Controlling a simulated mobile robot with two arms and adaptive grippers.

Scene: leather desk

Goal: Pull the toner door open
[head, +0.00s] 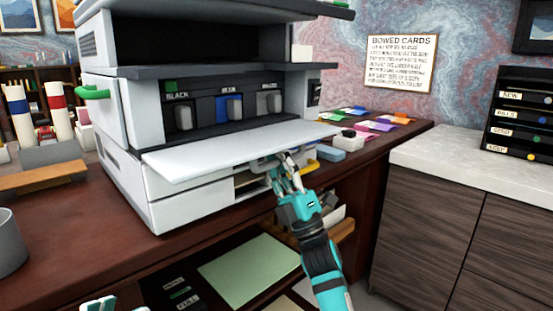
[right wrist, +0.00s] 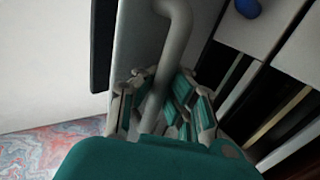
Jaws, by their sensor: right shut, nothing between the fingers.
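The white printer (head: 185,205) stands on the dark desk. Its toner door (head: 225,152), a white panel, is folded down and sticks out about level below the toner bay (head: 215,105). Of my left gripper (head: 100,305), only a bit shows at the bottom edge.
Coloured cards (head: 375,120) and a small blue-grey box (head: 348,140) lie right of the printer. A pale counter (head: 480,165) with a black drawer unit (head: 520,115) is at right. Rolls (head: 20,115) and a grey cup (head: 10,245) are at left. Open shelves lie under the desk.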

